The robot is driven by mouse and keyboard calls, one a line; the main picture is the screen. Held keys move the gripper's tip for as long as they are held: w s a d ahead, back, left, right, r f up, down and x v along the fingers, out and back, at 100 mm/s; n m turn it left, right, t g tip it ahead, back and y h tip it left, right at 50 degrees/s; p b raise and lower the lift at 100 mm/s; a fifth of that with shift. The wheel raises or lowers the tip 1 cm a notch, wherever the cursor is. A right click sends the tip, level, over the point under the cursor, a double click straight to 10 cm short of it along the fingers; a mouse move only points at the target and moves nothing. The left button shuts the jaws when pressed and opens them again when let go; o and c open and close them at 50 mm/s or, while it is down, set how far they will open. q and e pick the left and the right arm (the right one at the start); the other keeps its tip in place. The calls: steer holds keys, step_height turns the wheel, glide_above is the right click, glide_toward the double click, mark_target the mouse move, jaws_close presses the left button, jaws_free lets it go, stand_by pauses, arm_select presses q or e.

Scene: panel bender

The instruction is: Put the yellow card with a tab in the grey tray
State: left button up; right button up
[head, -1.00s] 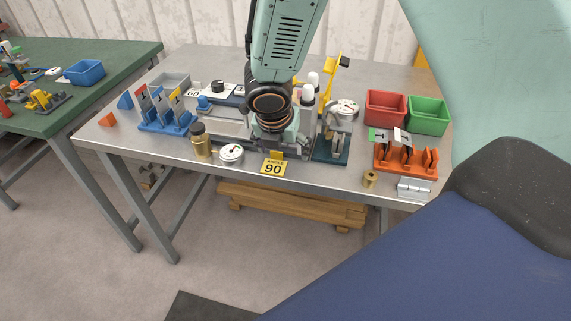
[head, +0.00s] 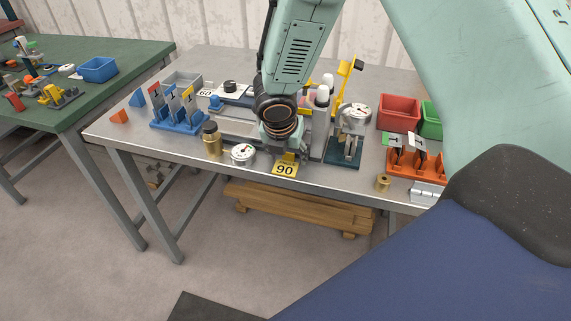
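The yellow card (head: 285,169), marked 90, shows at the front edge of the bench, in front of the bending machine. Its tab and upper part are largely hidden by my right gripper (head: 283,151). My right gripper points down at the card's top, below the dark round wrist. Its fingertips are mostly hidden, so I cannot tell whether it is open or shut on the tab. The grey tray (head: 184,78) stands at the back left of the bench, behind the blue rack. My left gripper is out of view.
The blue rack (head: 178,122) holds several cards left of the machine. A brass cylinder (head: 212,142) and a round dial (head: 242,154) stand left of the yellow card. Red (head: 398,112) and green (head: 431,121) bins and an orange rack (head: 405,165) are at the right.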

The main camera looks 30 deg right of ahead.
mark_target(287, 163)
steer(key=shift+d+f, duration=0.1)
steer(key=shift+d, duration=0.05)
steer(key=shift+c, duration=0.6)
steer(key=shift+s, duration=0.1)
steer(key=shift+c, duration=1.4)
steer(key=shift+a+r, duration=0.2)
steer(key=shift+a, duration=0.05)
steer(key=shift+d+r+p, duration=0.2)
steer(key=shift+r+p, duration=0.15)
steer(key=shift+r, duration=0.1)
step_height(287, 163, up, 17)
steer(key=p, duration=0.6)
steer(key=shift+p, duration=0.3)
